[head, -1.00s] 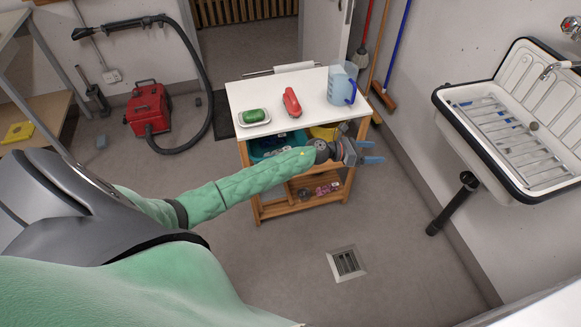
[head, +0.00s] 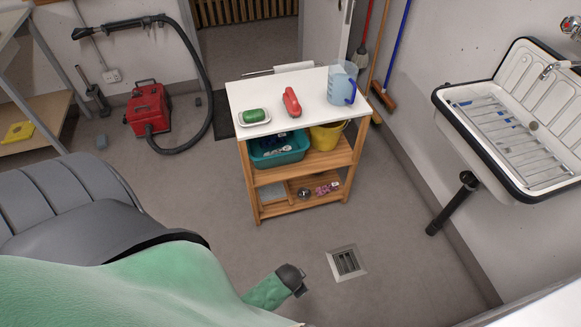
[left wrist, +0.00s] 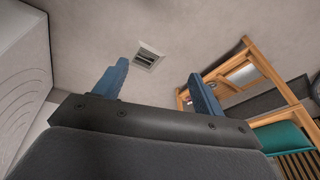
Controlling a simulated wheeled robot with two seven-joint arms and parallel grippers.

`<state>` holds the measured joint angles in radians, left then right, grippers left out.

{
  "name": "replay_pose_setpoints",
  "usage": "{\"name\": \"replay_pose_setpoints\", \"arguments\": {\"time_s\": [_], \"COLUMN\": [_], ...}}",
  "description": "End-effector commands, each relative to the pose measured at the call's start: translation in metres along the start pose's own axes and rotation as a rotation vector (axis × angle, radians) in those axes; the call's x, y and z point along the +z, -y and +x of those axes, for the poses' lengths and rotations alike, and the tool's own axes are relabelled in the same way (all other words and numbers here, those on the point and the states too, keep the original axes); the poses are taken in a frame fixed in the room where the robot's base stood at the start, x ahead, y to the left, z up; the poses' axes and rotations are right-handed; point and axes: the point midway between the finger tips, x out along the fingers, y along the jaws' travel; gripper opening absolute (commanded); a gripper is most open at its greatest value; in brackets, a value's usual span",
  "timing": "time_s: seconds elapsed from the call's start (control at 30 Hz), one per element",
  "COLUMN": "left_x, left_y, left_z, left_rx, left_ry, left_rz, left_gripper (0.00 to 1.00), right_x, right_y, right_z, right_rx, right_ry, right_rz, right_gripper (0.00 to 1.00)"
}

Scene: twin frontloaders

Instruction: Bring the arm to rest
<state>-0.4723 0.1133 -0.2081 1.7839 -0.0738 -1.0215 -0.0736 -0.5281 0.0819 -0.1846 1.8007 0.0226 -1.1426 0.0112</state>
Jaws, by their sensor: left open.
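In the head view my left arm shows only as a green forearm piece with a dark wrist end (head: 290,277) low in the middle, over the floor; the gripper's fingers are not visible there. In the left wrist view my left gripper (left wrist: 158,85) has its two blue fingers spread wide apart, with nothing between them but floor and a drain behind. It is clear of the wooden trolley (head: 247,170), which also shows at the right of the left wrist view (left wrist: 262,62). My right gripper is in neither view.
On the trolley's white top (head: 270,92) are a green soap on a dish (head: 254,116), a red object (head: 291,102) and a blue jug (head: 341,84). A teal tub (head: 277,153) and yellow bucket (head: 326,137) sit below. A sink (head: 515,120) is at right. Floor around the drain (head: 346,263) is free.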

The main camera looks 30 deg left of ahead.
Motion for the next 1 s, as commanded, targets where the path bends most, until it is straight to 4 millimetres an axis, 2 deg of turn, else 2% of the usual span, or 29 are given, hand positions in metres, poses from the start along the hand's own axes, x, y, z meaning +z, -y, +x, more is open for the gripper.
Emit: {"name": "replay_pose_setpoints", "arguments": {"time_s": [0.03, 0.1, 0.23, 1.0], "left_x": [0.019, 0.038, 0.053, 0.053], "left_y": [-0.013, -0.026, -0.037, -0.037], "left_z": [-0.002, -0.005, -0.009, -0.008], "left_rx": [0.038, 0.077, 0.111, 0.112], "left_ry": [0.048, 0.102, 0.148, 0.15], "left_rz": [-0.057, -0.119, -0.172, -0.172], "left_gripper": [0.7, 0.7, 0.7, 0.7], "right_x": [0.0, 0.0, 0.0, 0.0], "right_y": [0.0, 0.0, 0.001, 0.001], "right_z": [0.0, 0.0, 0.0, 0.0], "right_rx": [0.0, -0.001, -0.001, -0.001], "right_ry": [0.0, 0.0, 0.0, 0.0], "right_rz": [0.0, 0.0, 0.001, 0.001], "right_gripper": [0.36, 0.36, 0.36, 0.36]}}
